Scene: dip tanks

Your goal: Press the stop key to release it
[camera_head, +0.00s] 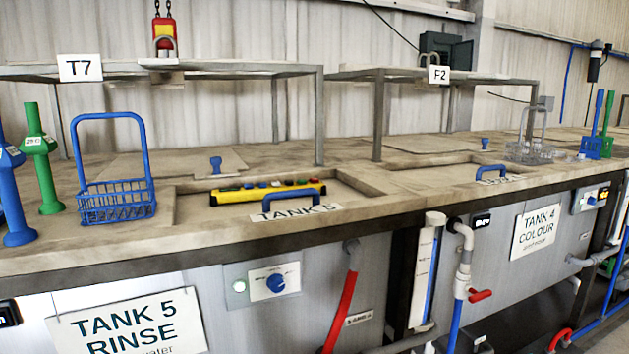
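A yellow pendant control box (222,196) lies flat on the Tank 5 lid, behind the lid's blue handle. A row of small coloured keys runs along its top. A reddish key (314,181) shows near its right end; it is too small to tell whether this is the stop key or whether it is pressed in. Neither of my grippers is in view.
A blue wire basket (117,201) stands left of the pendant, beside green (42,160) and blue (14,195) upright posts. A red and yellow hoist hook (165,35) hangs behind. Shelf frames (319,115) rise behind the tanks.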

